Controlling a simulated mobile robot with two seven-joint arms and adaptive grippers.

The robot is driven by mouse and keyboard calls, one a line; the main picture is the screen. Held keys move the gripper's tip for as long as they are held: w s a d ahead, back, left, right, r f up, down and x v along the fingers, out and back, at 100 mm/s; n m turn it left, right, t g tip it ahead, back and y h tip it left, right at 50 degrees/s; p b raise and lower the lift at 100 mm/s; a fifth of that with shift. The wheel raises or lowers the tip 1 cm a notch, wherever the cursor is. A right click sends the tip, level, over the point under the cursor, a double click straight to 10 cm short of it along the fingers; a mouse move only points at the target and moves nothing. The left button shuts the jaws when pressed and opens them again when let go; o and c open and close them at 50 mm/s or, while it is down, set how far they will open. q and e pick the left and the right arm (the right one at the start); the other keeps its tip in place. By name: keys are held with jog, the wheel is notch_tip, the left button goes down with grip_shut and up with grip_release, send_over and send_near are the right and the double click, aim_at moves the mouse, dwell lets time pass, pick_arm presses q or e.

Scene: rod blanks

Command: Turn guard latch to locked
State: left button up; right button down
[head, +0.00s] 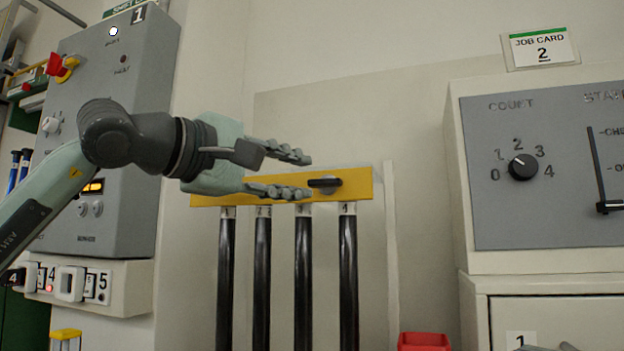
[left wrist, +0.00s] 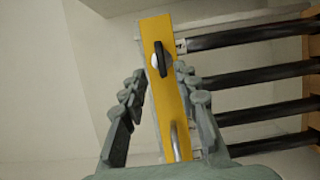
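The guard latch (head: 325,183) is a small black handle on a round grey boss, near the right end of a yellow guard bar (head: 212,199). Its handle lies along the bar. My left gripper (head: 309,177) is open and empty, just left of the latch, one finger above the other. In the left wrist view the latch (left wrist: 158,58) shows just beyond and between the spread fingertips of the left gripper (left wrist: 159,72). I see no contact. Grey tips at the bottom right edge of the head view may be my right gripper (head: 546,348); its state is unclear.
Several black rods (head: 303,270) stand upright below the yellow bar. A grey control box (head: 140,150) is at left, a dial panel (head: 480,215) at right. A red bin (head: 424,341) sits low. A metal loop handle (left wrist: 176,140) shows on the bar.

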pick_arm(q)
jog(key=v, duration=0.7)
dwell(0.4)
